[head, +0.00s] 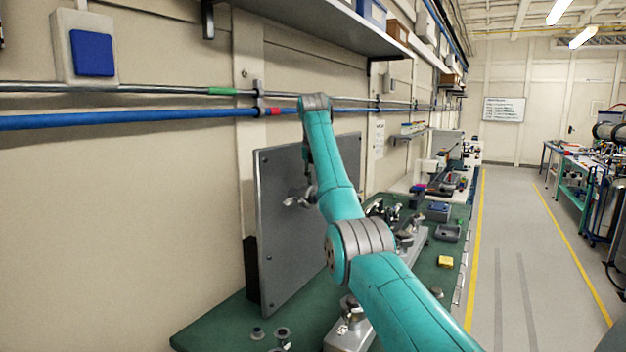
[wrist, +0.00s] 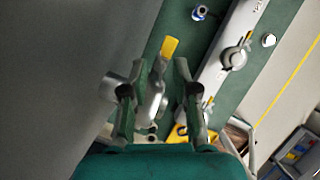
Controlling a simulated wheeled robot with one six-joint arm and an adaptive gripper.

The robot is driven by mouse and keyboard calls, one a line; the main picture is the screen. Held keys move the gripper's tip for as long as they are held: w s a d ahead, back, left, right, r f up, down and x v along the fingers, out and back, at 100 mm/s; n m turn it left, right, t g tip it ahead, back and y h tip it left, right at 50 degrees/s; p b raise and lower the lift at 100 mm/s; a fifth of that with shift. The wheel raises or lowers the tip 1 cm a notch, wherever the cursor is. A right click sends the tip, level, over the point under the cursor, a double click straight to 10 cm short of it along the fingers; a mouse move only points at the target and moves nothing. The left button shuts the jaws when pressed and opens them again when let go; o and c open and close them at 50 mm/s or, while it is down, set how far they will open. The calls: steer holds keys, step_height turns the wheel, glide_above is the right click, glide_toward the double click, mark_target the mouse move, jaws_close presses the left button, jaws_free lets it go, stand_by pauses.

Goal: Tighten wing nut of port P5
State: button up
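In the wrist view my gripper (wrist: 161,63) is open, with one finger on each side of a silver clamp (wrist: 151,100). A yellow wing nut (wrist: 170,47) stands out from the clamp, just beyond the fingertips and roughly between them. I cannot tell whether a finger touches the clamp. A silver port stub (wrist: 110,88) comes off the grey panel (wrist: 60,70), partly behind the left finger. In the head view silver fittings (head: 300,198) show at the face of the upright panel (head: 282,225); my arm hides part of them. No P5 label is readable.
A grey manifold (wrist: 212,75) with a round flange (wrist: 235,57) and more yellow wing nuts (wrist: 250,35) lies to the right on the green bench (head: 222,325). Loose round fittings (head: 282,336) sit at the bench front. The aisle (head: 510,250) on the right is clear.

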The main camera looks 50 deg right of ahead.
jaws_close()
steer(key=shift+w+a+m+g+h, duration=0.15)
steer(key=shift+m+g, duration=0.4)
steer(key=shift+m, duration=0.9)
steer(key=shift+w+d+m+g+h, duration=0.15)
steer(key=shift+m+g, duration=0.4)
steer(key=shift+m, duration=0.9)
steer(key=shift+a, duration=0.1)
jaws_free()
